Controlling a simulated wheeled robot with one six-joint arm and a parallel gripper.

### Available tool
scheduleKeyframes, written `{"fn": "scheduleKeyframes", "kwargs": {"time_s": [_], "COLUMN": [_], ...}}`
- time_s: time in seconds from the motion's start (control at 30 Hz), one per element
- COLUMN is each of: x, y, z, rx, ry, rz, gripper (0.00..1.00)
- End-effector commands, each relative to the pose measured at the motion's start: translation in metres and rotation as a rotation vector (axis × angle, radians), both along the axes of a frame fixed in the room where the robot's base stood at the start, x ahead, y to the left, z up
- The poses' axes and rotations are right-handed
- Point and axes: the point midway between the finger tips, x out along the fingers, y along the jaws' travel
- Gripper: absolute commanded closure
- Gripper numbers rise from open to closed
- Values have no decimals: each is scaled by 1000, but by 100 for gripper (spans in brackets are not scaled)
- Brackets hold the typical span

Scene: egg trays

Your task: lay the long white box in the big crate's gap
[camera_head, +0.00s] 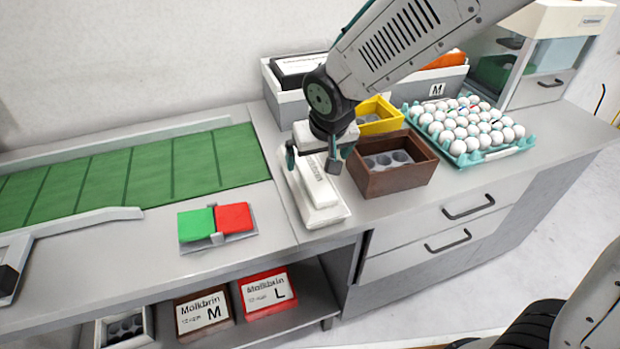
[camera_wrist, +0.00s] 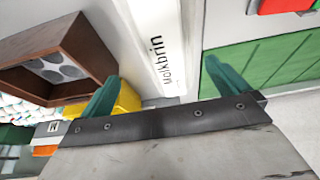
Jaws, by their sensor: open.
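The long white box (camera_head: 323,198) lies on the counter, its length running from front to back. It also shows in the wrist view (camera_wrist: 165,40) with dark lettering on it. My gripper (camera_head: 313,163) is open, pointing down over the box's far part. In the wrist view its two green fingers (camera_wrist: 160,82) stand apart on either side of the box's line, and nothing is held. The big grey crate (camera_head: 285,108) stands against the wall behind. A black-topped box (camera_head: 300,67) lies in its left part and an orange one (camera_head: 452,59) at its right. My arm hides its middle.
A brown box (camera_head: 395,182) with a grey insert stands close right of the white box, with a yellow box (camera_head: 385,126) behind it. An egg tray (camera_head: 470,158) full of eggs is further right. Green and red pads (camera_head: 216,238) lie left, beside the green belt (camera_head: 130,172).

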Motion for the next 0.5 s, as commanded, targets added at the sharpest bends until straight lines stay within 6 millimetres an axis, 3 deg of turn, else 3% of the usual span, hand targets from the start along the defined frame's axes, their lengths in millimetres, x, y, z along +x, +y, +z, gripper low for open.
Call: {"fn": "scheduleKeyframes", "kwargs": {"time_s": [0.13, 0.5], "x": [6, 24], "y": [13, 16], "z": [-14, -53], "rx": [7, 7], "ry": [-5, -4], "rz": [15, 12], "gripper": [0, 0]}}
